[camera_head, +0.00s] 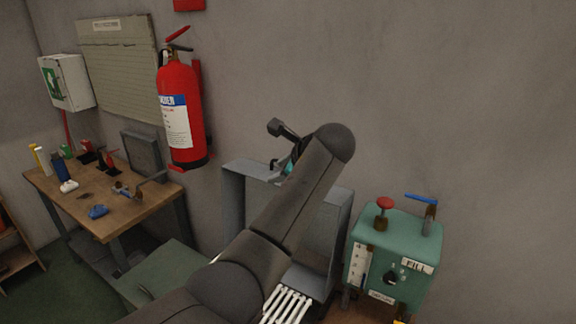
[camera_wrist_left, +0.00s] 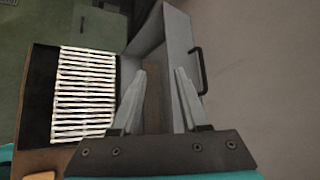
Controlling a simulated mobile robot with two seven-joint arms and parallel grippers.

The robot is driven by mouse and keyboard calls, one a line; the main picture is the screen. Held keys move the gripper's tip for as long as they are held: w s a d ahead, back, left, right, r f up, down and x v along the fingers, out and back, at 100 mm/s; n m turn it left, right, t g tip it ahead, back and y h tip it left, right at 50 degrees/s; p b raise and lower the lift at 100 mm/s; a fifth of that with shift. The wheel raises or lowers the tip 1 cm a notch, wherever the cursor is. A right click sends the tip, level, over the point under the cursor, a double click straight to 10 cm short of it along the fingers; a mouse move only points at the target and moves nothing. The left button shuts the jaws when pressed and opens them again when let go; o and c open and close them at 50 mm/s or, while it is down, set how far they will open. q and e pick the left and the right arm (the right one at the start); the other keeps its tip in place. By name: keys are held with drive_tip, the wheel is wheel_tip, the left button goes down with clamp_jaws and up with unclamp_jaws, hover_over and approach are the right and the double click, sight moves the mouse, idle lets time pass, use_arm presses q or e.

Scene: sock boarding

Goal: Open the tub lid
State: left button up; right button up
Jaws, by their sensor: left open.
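A grey metal tub-like box (camera_head: 318,238) stands against the wall, partly hidden behind my left arm. In the left wrist view its grey side panel (camera_wrist_left: 180,35) carries a dark bar handle (camera_wrist_left: 197,70) on its outer face. I cannot tell clearly which part is the lid. My left gripper (camera_wrist_left: 161,78) is open and empty, its two fingers apart over the grey box, with the handle to the right of the fingers. In the head view the left hand (camera_head: 288,168) shows only in part behind the forearm, near the box's top. The right gripper is out of view.
A white slatted rack (camera_head: 287,305) lies in front of the box. A green machine marked FILL (camera_head: 390,260), with a red knob and blue lever, stands at right. A workbench (camera_head: 135,215) with small items is at left. A red fire extinguisher (camera_head: 180,110) hangs above.

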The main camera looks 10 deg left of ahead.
use_arm(q)
drive_tip(key=shift+v, duration=2.25)
